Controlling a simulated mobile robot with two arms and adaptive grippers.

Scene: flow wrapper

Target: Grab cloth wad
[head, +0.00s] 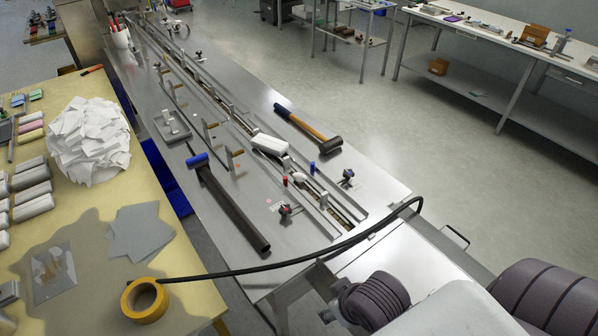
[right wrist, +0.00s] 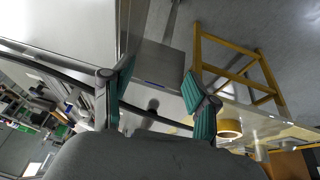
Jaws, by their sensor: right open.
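A small white crumpled piece (head: 300,177), possibly the cloth wad, lies on the machine's track beside a red-capped part. A large heap of crumpled white sheets (head: 88,140) sits on the yellow table at the left; I cannot tell whether it is cloth or paper. My right gripper (right wrist: 158,66) shows its two teal-padded fingers wide apart in the right wrist view, with nothing between them. No wad can be made out in that view. Neither gripper's fingers show in the head view.
The long steel machine bed (head: 235,210) carries a white block (head: 270,144), a wooden-handled hammer (head: 308,129) and a dark tube with a blue end (head: 233,207). A black cable (head: 300,262) arches across. A yellow tape roll (head: 145,301) lies on the table (head: 95,210).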

